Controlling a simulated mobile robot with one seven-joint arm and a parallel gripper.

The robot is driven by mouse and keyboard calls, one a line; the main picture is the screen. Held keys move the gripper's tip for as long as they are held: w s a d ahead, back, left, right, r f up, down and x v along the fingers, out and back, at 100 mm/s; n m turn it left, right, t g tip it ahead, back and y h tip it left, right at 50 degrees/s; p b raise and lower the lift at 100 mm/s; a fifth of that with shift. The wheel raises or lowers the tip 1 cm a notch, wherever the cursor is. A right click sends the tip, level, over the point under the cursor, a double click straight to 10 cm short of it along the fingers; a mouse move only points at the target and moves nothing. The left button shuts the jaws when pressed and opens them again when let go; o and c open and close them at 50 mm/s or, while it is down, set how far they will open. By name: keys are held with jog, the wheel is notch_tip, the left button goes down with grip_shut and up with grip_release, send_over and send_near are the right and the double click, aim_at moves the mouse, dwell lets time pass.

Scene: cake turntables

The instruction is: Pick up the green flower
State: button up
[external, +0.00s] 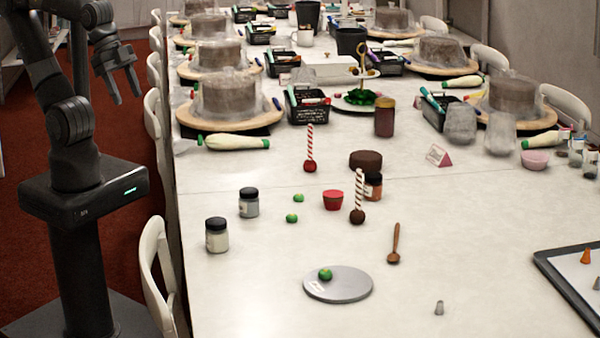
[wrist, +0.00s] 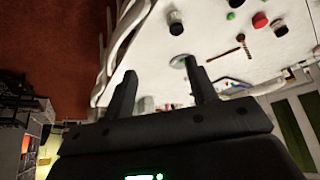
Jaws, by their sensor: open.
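Several small green pieces are in the external view. One green piece (external: 325,274) sits on a round grey plate (external: 340,287); two more, the upper green piece (external: 298,198) and the lower green piece (external: 292,218), lie on the white table left of a red cup. They are too small for me to tell which is a flower. A larger dark green leafy shape (external: 361,97) is on a tiered stand farther back. My gripper (external: 127,97) is open and empty, raised left of the table, far from all of these. Its fingers (wrist: 161,69) also show in the wrist view.
Jars (external: 217,235), a red cup (external: 333,200), striped-stick pops (external: 357,212) and a wooden spoon (external: 394,244) stand or lie around the green pieces. A dark-edged tray (external: 560,283) is at right. A white chair (external: 160,265) stands at the table's left edge.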

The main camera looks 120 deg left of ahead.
jog(key=w+a+f+n+y, duration=0.2)
jog(key=w+a+f+n, duration=0.35)
jog(key=w+a, duration=0.2)
jog(key=n+t, duration=0.3)
jog(key=n, duration=1.9)
send_near(291, 199)
jog(key=d, duration=0.4)
jog(key=d+f, duration=0.1)
jog(key=d, duration=0.1)
jog(key=shift+w, duration=0.1)
jog(key=shift+a+f+n+t, duration=0.2)
jog(key=shift+f+n+t, duration=0.1)
jog(key=shift+n, duration=0.35)
jog(key=shift+a+f+n+t, duration=0.25)
jog(key=shift+n+t, duration=0.05)
jog(key=shift+n, duration=0.3)
jog(key=n, duration=0.1)
jog(key=a+n+t, duration=0.1)
jog(key=shift+w+f+n, duration=0.1)
jog(key=shift+f+n, duration=0.2)
jog(key=n, duration=0.1)
jog(key=a+n+t, duration=0.1)
jog(key=n, duration=0.1)
jog(key=shift+a+y, duration=0.3)
jog(key=a+n, duration=0.1)
jog(key=a+n+t, duration=0.1)
jog(key=n, duration=0.1)
jog(key=shift+r+y, duration=0.3)
jog(key=shift+y, duration=0.1)
jog(key=shift+x, duration=3.7)
